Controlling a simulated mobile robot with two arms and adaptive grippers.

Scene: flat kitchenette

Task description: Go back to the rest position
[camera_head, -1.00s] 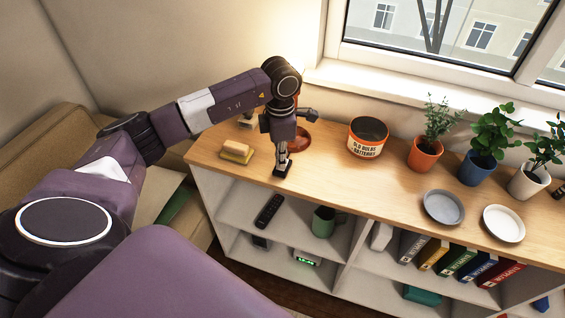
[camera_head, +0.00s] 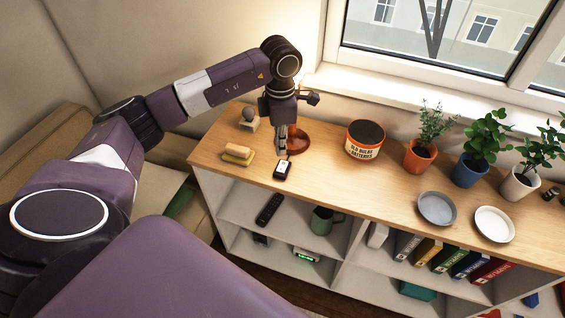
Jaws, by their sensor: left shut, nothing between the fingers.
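My left arm reaches in from the left over the wooden shelf top. My left gripper (camera_head: 282,151) points down and is shut and empty. It is above the shelf top, near its left end. A small dark phone-like device (camera_head: 283,170) with a light screen lies on the wood just in front of the fingertips, apart from them as far as I can see. My right gripper is not in view.
A yellow sponge-like block (camera_head: 238,154) lies left of the gripper. An orange-red base (camera_head: 299,141) stands close behind it. A tin (camera_head: 365,139), potted plants (camera_head: 420,155) and two saucers, one grey (camera_head: 437,208) and one white (camera_head: 494,224), stand to the right.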

